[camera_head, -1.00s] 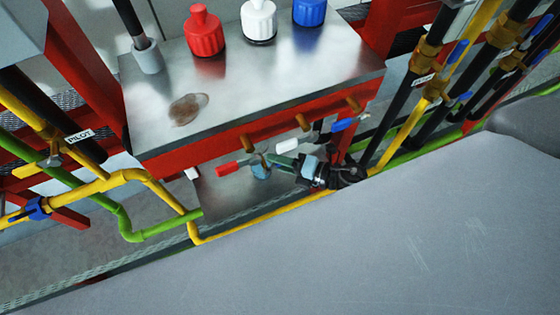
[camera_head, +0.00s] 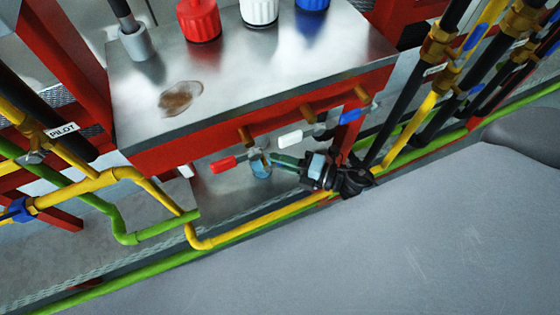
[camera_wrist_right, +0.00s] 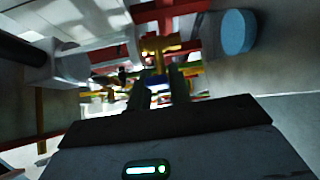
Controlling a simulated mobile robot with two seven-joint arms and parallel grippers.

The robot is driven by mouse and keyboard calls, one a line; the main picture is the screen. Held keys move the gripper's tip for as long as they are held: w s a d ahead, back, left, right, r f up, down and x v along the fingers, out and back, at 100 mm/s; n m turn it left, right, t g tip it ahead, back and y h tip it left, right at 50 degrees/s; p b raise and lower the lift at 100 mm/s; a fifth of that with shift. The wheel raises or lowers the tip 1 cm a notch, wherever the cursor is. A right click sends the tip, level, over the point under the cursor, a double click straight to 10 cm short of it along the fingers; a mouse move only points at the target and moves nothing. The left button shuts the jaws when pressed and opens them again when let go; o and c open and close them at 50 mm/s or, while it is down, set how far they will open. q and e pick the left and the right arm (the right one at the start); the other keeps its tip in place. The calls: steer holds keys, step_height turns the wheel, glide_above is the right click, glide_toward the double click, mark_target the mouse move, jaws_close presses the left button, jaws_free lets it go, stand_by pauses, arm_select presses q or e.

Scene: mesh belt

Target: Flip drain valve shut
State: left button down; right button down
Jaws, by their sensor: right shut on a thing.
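Three lever valves sit below the red front edge of the metal box in the head view: one with a red handle (camera_head: 221,163), one with a white handle (camera_head: 290,139), one with a blue handle (camera_head: 357,115). The exact contact is too small to make out. In the right wrist view the fingers (camera_wrist_right: 165,85) are close together, with a brass fitting (camera_wrist_right: 160,43) ahead. My left gripper is out of view.
Brass stubs (camera_head: 306,110) stick out of the box front above the valves. Yellow (camera_head: 215,240) and green pipes (camera_head: 165,229) run below and left. Red, white and blue caps (camera_head: 260,12) stand on the box top (camera_head: 230,75). Black and yellow pipes rise at the right.

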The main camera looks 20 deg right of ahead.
steer(key=shift+s+f+b, duration=0.1)
steer(key=shift+f+b, duration=0.2)
steer(key=shift+f, duration=0.1)
steer(key=shift+r+m+t+y, duration=0.15)
steer(key=shift+m+t+y, duration=0.15)
steer(key=shift+m, duration=0.1)
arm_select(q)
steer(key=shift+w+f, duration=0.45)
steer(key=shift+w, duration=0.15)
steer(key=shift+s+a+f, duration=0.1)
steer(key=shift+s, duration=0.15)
arm_select(e)
steer(key=c, duration=1.3)
jaws_free()
arm_select(q)
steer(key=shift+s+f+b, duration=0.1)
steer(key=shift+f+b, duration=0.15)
steer(key=shift+b, duration=0.25)
arm_select(e)
steer(key=v, duration=0.7)
steer(key=shift+s+d+r, duration=0.1)
steer(key=shift+s+d, duration=0.1)
steer(key=shift+d, duration=0.1)
